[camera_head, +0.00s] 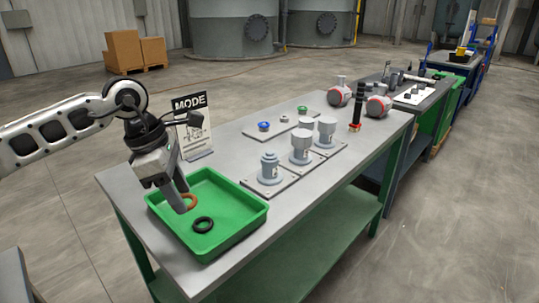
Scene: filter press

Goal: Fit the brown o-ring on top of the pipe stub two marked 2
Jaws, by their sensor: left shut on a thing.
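My left gripper (184,205) points down into the green tray (256,215) at the table's near end. It is shut on the brown o-ring (191,199), at its fingertips. A black o-ring (203,225) lies on the tray floor just in front of it. Three grey pipe stubs stand upright on plates in a row right of the tray: a near one (270,168) with a narrower top, a middle one (301,146) and a far one (326,131) with wide tops. Their marks are too small to read surely. My right gripper is out of view.
A MODE sign (190,120) stands behind the tray. A plate with blue (264,126) and green (302,109) knobs lies behind the stubs. The table between tray and stubs is clear.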

